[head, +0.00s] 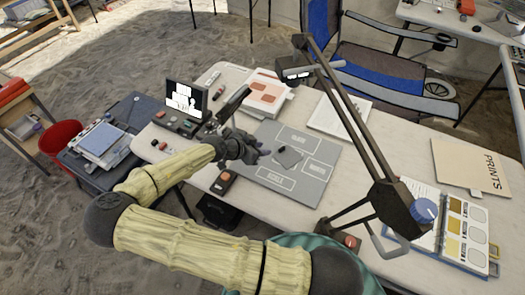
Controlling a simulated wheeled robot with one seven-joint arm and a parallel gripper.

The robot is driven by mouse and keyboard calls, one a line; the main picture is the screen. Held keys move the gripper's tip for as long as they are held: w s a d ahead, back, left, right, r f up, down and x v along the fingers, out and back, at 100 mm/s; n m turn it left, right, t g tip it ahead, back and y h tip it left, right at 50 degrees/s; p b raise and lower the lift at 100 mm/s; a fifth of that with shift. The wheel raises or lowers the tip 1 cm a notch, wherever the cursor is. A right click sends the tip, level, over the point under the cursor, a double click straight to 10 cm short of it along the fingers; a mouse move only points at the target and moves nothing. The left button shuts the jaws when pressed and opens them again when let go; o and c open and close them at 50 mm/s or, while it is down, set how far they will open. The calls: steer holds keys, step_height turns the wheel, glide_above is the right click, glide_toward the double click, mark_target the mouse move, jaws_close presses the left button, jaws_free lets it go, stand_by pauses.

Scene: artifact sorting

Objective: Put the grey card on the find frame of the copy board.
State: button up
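The copy board (322,189) is a flat grey board in the middle of the long table, printed with several white-outlined, labelled boxes. The labels are too small to read surely. A small dark grey flat piece (289,157) lies near the board's middle; I cannot tell whether it is the grey card or a find. No other grey card can be made out for sure. My gripper (262,154) is dark and reaches over the board's left part, just left of the grey piece. Its fingers are small and partly hidden by the wrist, so their opening is unclear.
A lamp arm (352,125) leans across the table right of the board, its dark head (292,70) above the far side. A small screen (186,98) stands left. Papers, a PRINTS folder (465,168) and a colour-chart binder (467,232) lie right. An orange-topped device (223,183) sits at the front.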

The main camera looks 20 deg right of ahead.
steer(key=s+g+y, duration=0.1)
steer(key=s, duration=0.1)
steer(key=s+d+f+g, duration=0.1)
steer(key=s, duration=0.1)
steer(key=s+d+f+g+y, duration=0.1)
steer(key=s, duration=0.1)
steer(key=shift+d+f+n+y, duration=0.15)
steer(key=shift+d+n+y, duration=0.15)
steer(key=shift+n, duration=0.1)
steer(key=s+a+r+n+t+y, duration=0.1)
steer(key=s+a+r+n+y, duration=0.1)
steer(key=s+r+n, duration=0.4)
steer(key=s+a+r+n+y, duration=0.2)
steer(key=s+r+n+y, duration=0.3)
steer(key=r, duration=0.7)
steer(key=shift+s+a+n+t, duration=0.35)
steer(key=shift+a+n+t, duration=0.05)
steer(key=shift+n, duration=0.5)
